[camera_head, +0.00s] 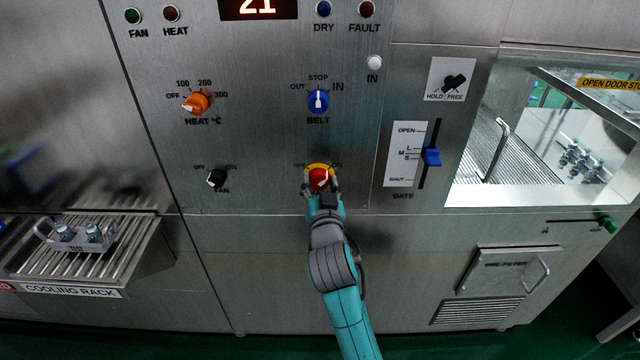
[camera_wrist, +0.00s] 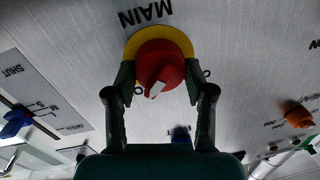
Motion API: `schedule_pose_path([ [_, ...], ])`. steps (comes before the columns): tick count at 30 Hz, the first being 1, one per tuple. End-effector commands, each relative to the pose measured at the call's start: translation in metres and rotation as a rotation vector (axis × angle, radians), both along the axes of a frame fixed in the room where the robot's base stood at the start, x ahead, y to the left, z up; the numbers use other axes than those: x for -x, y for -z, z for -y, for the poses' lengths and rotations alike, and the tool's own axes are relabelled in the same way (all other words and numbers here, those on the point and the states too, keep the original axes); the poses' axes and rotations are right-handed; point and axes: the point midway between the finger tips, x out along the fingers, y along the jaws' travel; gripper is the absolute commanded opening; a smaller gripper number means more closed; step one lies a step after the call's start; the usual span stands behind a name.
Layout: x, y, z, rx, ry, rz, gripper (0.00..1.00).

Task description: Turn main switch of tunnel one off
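The main switch (camera_head: 319,178) is a red knob on a yellow ring, low in the middle of the steel control panel. In the head view, OFF is printed at its upper left and ON at its upper right. In the wrist view the red knob (camera_wrist: 160,65) sits between the two fingertips of my gripper (camera_wrist: 160,78), with MAIN printed above it. Its white mark points to the lower left there, towards the partly hidden ON side. My gripper (camera_head: 321,190) is at the knob from below. The fingertips are close around its sides; contact is unclear.
The blue belt knob (camera_head: 318,102) is above the switch. The black fan knob (camera_head: 216,178) and orange heat knob (camera_head: 196,103) are to the left. The blue gate slider (camera_head: 431,156) is to the right. A cooling rack (camera_head: 88,252) juts out at the lower left.

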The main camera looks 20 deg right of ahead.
Motion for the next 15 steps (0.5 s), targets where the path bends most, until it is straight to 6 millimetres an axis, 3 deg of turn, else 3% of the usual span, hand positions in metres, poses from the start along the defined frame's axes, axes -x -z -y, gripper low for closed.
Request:
schedule_pose_path([
  [15, -0.0003, -0.0005, 0.0002, 0.126, 0.002, -0.041, 0.19],
])
